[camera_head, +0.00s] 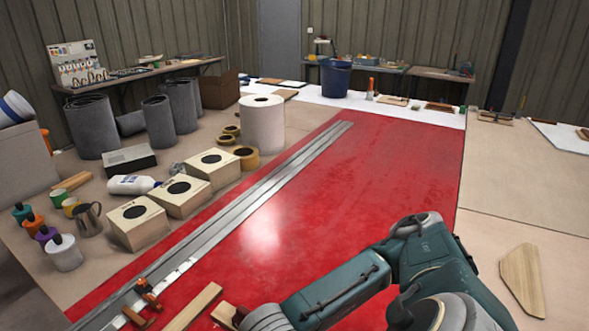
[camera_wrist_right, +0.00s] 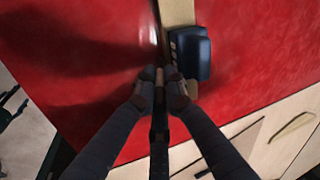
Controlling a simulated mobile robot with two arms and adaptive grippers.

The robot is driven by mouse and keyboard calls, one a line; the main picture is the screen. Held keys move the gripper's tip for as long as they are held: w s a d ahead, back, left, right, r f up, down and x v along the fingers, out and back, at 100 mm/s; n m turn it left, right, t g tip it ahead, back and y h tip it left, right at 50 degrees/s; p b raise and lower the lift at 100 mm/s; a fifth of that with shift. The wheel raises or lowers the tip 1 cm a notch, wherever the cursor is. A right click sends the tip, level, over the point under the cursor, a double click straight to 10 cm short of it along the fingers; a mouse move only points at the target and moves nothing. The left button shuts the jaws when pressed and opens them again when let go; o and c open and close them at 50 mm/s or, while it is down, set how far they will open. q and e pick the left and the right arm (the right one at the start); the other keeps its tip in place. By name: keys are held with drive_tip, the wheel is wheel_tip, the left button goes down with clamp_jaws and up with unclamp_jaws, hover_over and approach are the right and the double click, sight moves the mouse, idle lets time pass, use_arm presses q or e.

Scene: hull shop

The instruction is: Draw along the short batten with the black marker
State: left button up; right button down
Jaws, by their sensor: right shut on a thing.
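A pale wooden batten (camera_head: 190,308) lies on the red sheet at the bottom of the head view, with a second pale wooden piece (camera_head: 223,316) just right of it. In the right wrist view a pale wooden strip (camera_wrist_right: 177,12) runs down to a dark blue block (camera_wrist_right: 192,57). I cannot tell which head-view piece this is. My right gripper (camera_wrist_right: 163,80) is shut on a thin dark upright object, which looks like the black marker (camera_wrist_right: 159,128); it is beside the block. The marker's tip is hard to make out. My left gripper is in neither view.
Long metal strips (camera_head: 240,205) run along the left of the red sheet (camera_head: 330,195), with orange clamps (camera_head: 146,292) at the near end. Boxes (camera_head: 137,222), bottles and rolls crowd the left side. The middle of the sheet is clear. A wooden piece (camera_head: 523,280) lies far right.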

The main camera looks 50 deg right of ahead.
drive_tip(key=shift+s, duration=0.15)
drive_tip(key=shift+s+d, duration=0.15)
drive_tip(key=shift+s, duration=0.55)
drive_tip(key=shift+p, duration=0.3)
drive_tip(key=shift+s+d+p, duration=0.1)
drive_tip(key=shift+s+p, duration=0.55)
drive_tip(key=shift+s, duration=0.1)
drive_tip(key=shift+s, duration=0.1)
drive_tip(key=shift+s, duration=0.15)
drive_tip(key=shift+s+p, duration=0.55)
drive_tip(key=shift+p, duration=0.05)
